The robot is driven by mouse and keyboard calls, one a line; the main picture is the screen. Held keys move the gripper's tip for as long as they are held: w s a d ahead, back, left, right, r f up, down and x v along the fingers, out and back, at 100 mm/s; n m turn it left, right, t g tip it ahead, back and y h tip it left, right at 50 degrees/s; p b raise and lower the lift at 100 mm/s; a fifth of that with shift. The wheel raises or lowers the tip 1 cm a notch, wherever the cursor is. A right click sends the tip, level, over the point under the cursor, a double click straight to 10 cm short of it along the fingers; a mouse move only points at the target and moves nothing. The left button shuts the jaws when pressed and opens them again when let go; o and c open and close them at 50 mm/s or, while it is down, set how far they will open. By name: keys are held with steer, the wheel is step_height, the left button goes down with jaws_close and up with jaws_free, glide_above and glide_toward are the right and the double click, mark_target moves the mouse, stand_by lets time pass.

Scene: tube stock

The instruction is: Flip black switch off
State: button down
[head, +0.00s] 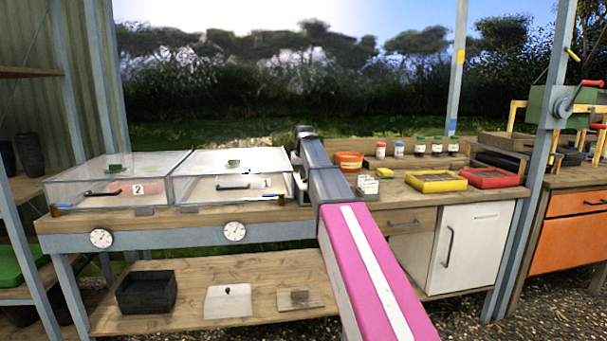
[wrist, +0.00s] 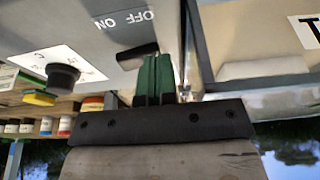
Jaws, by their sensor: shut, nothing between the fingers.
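The black switch (wrist: 136,55) is a short dark bar on a grey panel face in the wrist view, beside printed OFF and ON labels (wrist: 124,18) that appear upside down. My gripper (wrist: 156,62) has green fingers, shut together and empty. The fingertips are right by the right end of the switch, and I cannot tell whether they touch it. Which way the switch is set is not clear. In the head view the switch and fingers cannot be made out; my arm covers that part of the bench.
A black round knob (wrist: 63,77) sits on a white dial plate by the switch. In the head view, two clear-lidded boxes (head: 120,178) stand left of my arm. A yellow tray (head: 436,181), a red tray (head: 490,177) and small jars stand to the right.

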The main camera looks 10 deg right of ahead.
steer(key=shift+d, duration=0.15)
steer(key=shift+d+r, duration=0.35)
steer(key=shift+d, duration=0.25)
steer(key=shift+r, duration=0.1)
steer(key=shift+r, duration=0.3)
steer(key=a+v, duration=0.3)
steer(key=v, duration=0.9)
steer(key=shift+w+r, duration=0.3)
steer(key=shift+r, duration=0.2)
